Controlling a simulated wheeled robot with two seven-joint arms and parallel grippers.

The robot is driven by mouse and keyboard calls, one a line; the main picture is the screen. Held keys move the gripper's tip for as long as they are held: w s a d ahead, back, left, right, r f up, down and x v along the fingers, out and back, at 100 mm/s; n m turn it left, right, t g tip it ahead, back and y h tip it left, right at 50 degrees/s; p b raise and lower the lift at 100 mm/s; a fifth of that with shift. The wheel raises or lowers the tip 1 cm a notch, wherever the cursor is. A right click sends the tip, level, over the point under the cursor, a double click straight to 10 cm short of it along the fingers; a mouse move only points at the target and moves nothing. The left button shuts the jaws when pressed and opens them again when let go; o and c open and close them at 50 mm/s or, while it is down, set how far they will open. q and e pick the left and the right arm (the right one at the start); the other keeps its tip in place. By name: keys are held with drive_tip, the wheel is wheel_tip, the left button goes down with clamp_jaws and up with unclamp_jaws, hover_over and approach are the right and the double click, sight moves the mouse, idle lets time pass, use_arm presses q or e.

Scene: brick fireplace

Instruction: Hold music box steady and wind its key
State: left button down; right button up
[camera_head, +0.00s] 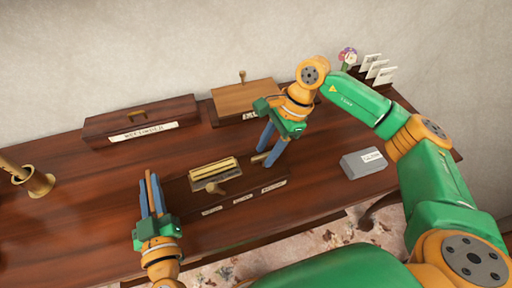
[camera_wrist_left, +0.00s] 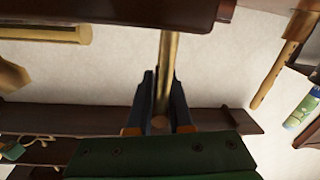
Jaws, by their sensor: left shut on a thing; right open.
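The music box appears to be the long dark wooden box (camera_head: 240,205) at the table's front middle, with a brass mechanism (camera_head: 215,171) on top and a small brass piece (camera_head: 222,190) in front of it. My left gripper (camera_head: 150,188) is at its left end, shut on a brass rod (camera_wrist_left: 168,60). In the left wrist view the fingers (camera_wrist_left: 160,108) close around this rod, which runs up toward a dark wooden edge (camera_wrist_left: 110,12). My right gripper (camera_head: 268,150) is open over the box's right end. A small brass piece (camera_head: 257,160) shows beside its fingers; I cannot tell if they touch.
A dark labelled box (camera_head: 135,124) and a lighter wooden box with a knob (camera_head: 243,98) stand behind.

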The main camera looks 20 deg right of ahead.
clamp_jaws()
